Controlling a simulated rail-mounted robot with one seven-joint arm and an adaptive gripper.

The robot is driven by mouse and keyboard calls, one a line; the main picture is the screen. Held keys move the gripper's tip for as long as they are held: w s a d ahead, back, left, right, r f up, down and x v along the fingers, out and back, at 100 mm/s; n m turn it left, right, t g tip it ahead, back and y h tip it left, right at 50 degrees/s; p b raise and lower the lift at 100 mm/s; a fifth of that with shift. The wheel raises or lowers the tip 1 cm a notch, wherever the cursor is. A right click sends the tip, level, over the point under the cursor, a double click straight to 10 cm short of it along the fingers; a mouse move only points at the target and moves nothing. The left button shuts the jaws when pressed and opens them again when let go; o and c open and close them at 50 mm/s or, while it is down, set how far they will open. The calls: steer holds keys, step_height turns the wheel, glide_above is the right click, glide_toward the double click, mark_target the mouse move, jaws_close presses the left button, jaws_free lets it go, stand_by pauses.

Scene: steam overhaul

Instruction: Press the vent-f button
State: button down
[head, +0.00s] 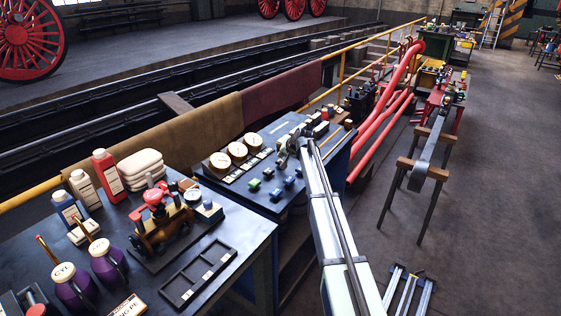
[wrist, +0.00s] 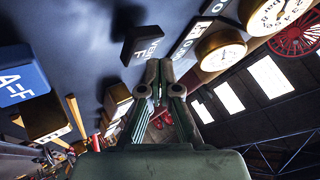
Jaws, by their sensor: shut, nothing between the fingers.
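In the wrist view, a dark block lettered VENT F (wrist: 143,46) stands out from the dark panel face (wrist: 75,35), just above and left of my fingertips. My gripper (wrist: 157,92) is shut and empty, its tips close together. A small gap shows between the tips and the block in the picture; the depth between them is hard to judge. In the head view, my gripper (head: 284,152) is over the control panel (head: 222,187), near its buttons and gauges. The vent-f button cannot be singled out there.
A blue block (wrist: 22,75) is at the wrist view's left edge. Dial gauges (wrist: 220,49) are at upper right. In the head view, green (head: 254,184) and blue (head: 276,195) buttons sit on the panel. The bench at left holds bottles (head: 107,170) and a valve assembly (head: 160,210).

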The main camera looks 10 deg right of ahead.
mark_target(282, 160)
steer(key=shift+r, duration=0.15)
steer(key=shift+r+p, duration=0.95)
steer(key=shift+r, duration=1.95)
